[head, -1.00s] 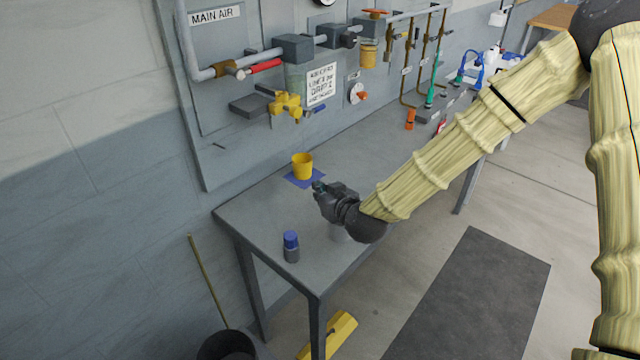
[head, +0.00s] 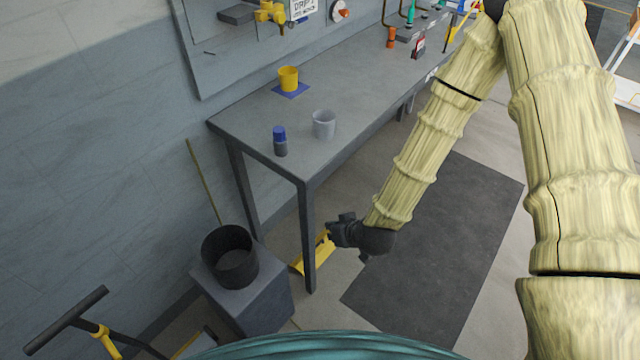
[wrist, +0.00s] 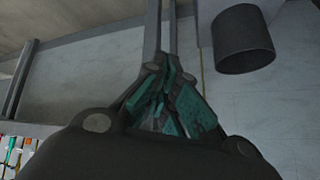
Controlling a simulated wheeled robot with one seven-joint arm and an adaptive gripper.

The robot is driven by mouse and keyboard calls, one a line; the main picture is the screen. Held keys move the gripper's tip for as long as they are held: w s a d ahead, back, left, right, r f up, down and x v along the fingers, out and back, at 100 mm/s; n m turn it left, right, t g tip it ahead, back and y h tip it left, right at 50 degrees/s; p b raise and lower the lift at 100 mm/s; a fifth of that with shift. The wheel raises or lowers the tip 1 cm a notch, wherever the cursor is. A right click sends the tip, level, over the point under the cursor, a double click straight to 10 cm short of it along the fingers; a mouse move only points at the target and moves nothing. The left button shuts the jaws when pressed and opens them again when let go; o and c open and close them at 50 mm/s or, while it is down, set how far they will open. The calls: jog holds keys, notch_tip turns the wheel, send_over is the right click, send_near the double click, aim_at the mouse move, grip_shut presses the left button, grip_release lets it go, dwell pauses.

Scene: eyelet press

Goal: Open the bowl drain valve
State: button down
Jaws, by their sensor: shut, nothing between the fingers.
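No label in view names the bowl drain valve. A yellow valve body (head: 270,13) with a blue lever (head: 304,17) beside it shows on the wall board at the top edge of the head view, partly cut off. I cannot tell whether it is the drain valve or how its lever is set. My gripper (head: 332,229) is low in front of the table, near its front leg and far from the board. In the wrist view my gripper (wrist: 168,98) shows its teal-padded fingers close together, shut and empty.
The table (head: 240,121) carries a yellow cup (head: 288,78), a grey cup (head: 324,125) and a blue-capped bottle (head: 280,142). A black bucket (head: 230,258) sits on a grey block, also seen in the wrist view (wrist: 243,42). A dark mat (head: 450,250) lies on clear floor.

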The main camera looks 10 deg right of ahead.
jog(key=s+d+f+m+g+h+b, duration=0.1)
jog(key=s+d+f, duration=0.3)
jog(key=s, duration=0.5)
jog(key=s+d+f+m+g+h+b, duration=0.1)
jog(key=s+d+f+g+b, duration=0.1)
jog(key=s+d+f, duration=0.3)
jog(key=s+d+f+m+g+h+b, duration=0.1)
jog(key=s+d+f+g, duration=0.3)
jog(key=s+f, duration=0.5)
jog(key=s, duration=0.6)
jog(key=shift+d+h+b, duration=0.15)
jog(key=shift+h+b, duration=0.15)
jog(key=shift+b, duration=0.1)
jog(key=shift+s, duration=0.1)
